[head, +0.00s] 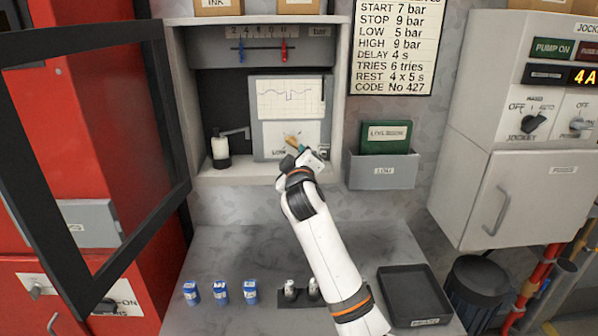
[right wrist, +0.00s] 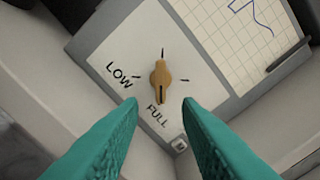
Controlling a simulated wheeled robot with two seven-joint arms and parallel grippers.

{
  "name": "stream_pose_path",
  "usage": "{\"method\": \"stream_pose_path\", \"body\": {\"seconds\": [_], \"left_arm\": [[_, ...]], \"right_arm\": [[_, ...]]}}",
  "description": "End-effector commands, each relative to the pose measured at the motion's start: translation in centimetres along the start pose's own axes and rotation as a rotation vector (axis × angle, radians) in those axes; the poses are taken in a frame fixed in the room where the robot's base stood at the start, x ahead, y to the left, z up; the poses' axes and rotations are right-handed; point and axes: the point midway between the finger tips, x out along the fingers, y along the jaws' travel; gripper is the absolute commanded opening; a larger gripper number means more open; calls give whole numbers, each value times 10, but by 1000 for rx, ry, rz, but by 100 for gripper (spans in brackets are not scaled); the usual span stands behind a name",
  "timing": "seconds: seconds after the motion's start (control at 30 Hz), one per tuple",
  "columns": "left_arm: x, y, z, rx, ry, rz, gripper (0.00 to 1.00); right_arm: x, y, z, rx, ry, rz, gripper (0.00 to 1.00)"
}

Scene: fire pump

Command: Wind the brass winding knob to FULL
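The brass winding knob (right wrist: 160,78) sits on a pale plate (right wrist: 205,75) marked LOW and FULL, with short tick marks around the knob. Its long axis runs up and down in the right wrist view, with a dark slot at the lower end, towards the word FULL. Which end is the pointer I cannot tell. My right gripper (right wrist: 161,102) is open, its two teal fingers apart just below the knob, not visibly touching it. In the head view the right gripper (head: 301,158) is in front of the recorder (head: 257,135) and hides part of its plate. My left gripper is out of view.
The recorder's cabinet (head: 341,100) is open, its black-framed door (head: 178,130) swung left. A white bottle with a bracket (head: 220,150) stands inside. Blue-labelled pots (head: 221,291) and a black tray (head: 412,295) are on the bench. A grey holder (head: 384,172) hangs right of the cabinet.

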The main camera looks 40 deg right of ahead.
Motion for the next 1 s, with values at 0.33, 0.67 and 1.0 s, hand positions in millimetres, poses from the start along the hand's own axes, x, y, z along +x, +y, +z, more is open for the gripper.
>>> {"method": "stream_pose_path", "body": {"seconds": [0.33, 0.67, 1.0], "left_arm": [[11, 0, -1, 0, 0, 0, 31], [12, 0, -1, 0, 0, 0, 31], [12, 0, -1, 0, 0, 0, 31]], "right_arm": [[-64, 2, -1, 0, -1, 2, 31], [-76, 1, 0, 0, 1, 1, 31], [-76, 1, 0, 0, 1, 1, 31]]}}
